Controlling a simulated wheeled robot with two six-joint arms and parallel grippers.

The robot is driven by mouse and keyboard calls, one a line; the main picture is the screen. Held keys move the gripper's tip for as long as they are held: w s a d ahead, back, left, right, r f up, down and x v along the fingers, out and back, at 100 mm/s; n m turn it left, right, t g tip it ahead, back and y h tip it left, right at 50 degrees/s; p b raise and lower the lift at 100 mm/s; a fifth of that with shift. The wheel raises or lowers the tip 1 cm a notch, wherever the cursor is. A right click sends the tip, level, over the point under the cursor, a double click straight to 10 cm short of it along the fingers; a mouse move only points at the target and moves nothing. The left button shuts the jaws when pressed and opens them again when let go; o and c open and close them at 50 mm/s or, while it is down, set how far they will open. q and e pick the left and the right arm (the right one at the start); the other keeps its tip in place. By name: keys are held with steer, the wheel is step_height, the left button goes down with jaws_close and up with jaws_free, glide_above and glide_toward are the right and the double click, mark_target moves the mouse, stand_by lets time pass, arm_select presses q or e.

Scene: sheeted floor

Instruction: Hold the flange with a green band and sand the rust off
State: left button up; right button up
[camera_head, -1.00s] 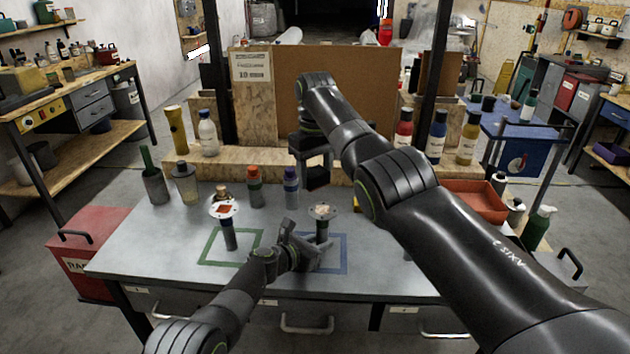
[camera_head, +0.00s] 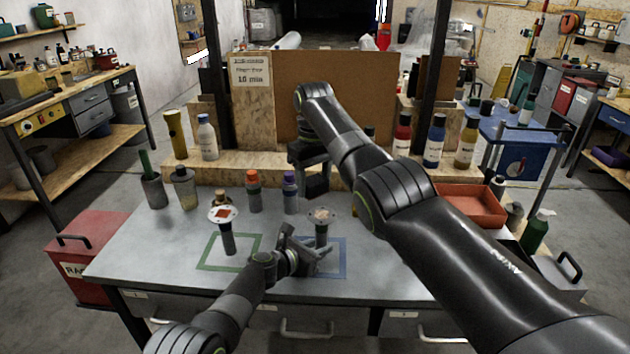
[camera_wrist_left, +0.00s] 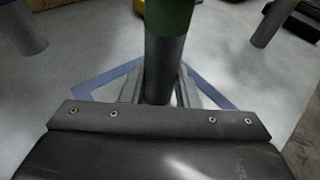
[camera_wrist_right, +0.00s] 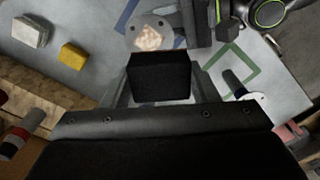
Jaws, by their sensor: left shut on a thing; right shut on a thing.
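The flange with a green band (camera_head: 322,216) stands upright in the blue square, its disc on top. My left gripper (camera_head: 318,257) is shut around its grey stem below the green band (camera_wrist_left: 168,14). In the right wrist view the disc (camera_wrist_right: 150,24) has a pale tan, mottled patch. My right gripper (camera_head: 312,168) is shut on a black block (camera_head: 317,186), which also shows in the right wrist view (camera_wrist_right: 160,78). The block is held above the table behind the disc, apart from it in the head view. A second flange (camera_head: 223,215) with an orange-brown patch stands in the green square.
Orange-capped (camera_head: 253,192) and purple-capped (camera_head: 290,193) bottles stand behind the flanges. A wooden ledge (camera_head: 240,175) with bottles runs along the back. A red tray (camera_head: 473,203) is at the right. The front left tabletop is clear. My right arm hides part of the table.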

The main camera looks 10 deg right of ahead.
mark_target(313, 215)
step_height(313, 215, down, 7)
steer(key=shift+r, duration=0.15)
steer(key=shift+s+d, duration=0.3)
steer(key=shift+d, duration=0.65)
steer(key=shift+s+d, duration=0.25)
steer(key=shift+d, duration=0.7)
steer(key=shift+a+r, duration=0.1)
steer(key=shift+a, duration=0.1)
steer(key=shift+w+a, duration=0.25)
steer(key=shift+a, duration=0.65)
steer(key=shift+w+a, duration=0.25)
steer(key=shift+a, duration=0.65)
steer(key=shift+d+r, duration=0.15)
steer(key=shift+r, duration=3.75)
arm_select(q)
steer(key=o, duration=1.1)
